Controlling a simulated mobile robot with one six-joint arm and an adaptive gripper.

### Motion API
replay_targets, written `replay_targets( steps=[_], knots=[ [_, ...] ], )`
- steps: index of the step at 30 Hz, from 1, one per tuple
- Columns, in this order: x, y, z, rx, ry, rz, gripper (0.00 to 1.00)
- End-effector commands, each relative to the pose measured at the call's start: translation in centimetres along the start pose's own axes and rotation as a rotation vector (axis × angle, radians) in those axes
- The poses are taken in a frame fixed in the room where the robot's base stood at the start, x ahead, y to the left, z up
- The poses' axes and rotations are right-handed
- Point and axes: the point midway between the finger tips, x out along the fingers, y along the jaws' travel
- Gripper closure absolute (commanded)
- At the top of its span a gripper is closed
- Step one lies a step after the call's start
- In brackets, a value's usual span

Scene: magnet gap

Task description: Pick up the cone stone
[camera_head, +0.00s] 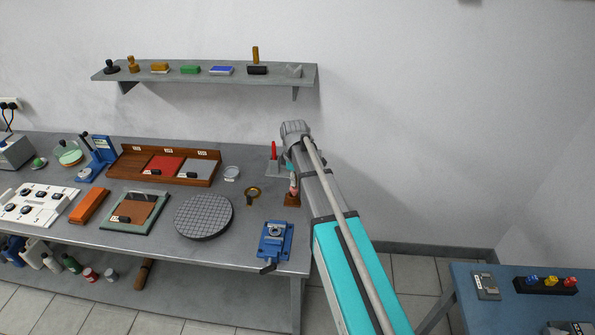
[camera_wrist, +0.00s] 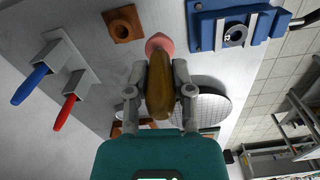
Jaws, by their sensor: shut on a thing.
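My gripper (camera_wrist: 160,76) is shut on the cone stone (camera_wrist: 160,95), around its brown, handle-like body, in the wrist view. A rounded pink end sticks out beyond the fingertips. In the head view a small pink part of the cone stone (camera_head: 294,184) shows beside my arm, just above a brown block (camera_head: 292,200); my arm hides most of the gripper. In the wrist view the brown block (camera_wrist: 123,24) lies beside the pink end, apart from it, and its round hole looks empty.
A blue vise (camera_head: 275,241) stands near the table's right front corner. A round grey grid plate (camera_head: 204,216) and a brass ring (camera_head: 252,194) lie left of my arm. Tools with red (camera_wrist: 68,110) and blue (camera_wrist: 30,84) handles stand close by. A shelf (camera_head: 205,76) hangs behind.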

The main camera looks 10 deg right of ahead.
Motion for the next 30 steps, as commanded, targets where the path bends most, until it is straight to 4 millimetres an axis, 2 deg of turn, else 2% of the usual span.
replay_targets(
  steps=[1,3,12,30],
  knots=[
    [-0.9,-1.5,0.6,0.0,0.0,0.0,1.0],
    [-1.4,-2.6,1.0,0.0,0.0,0.0,1.0],
    [-2.6,-5.5,2.1,-0.001,0.0,0.0,1.0],
    [-2.8,-6.0,2.3,0.0,0.0,0.0,1.0]
  ],
)
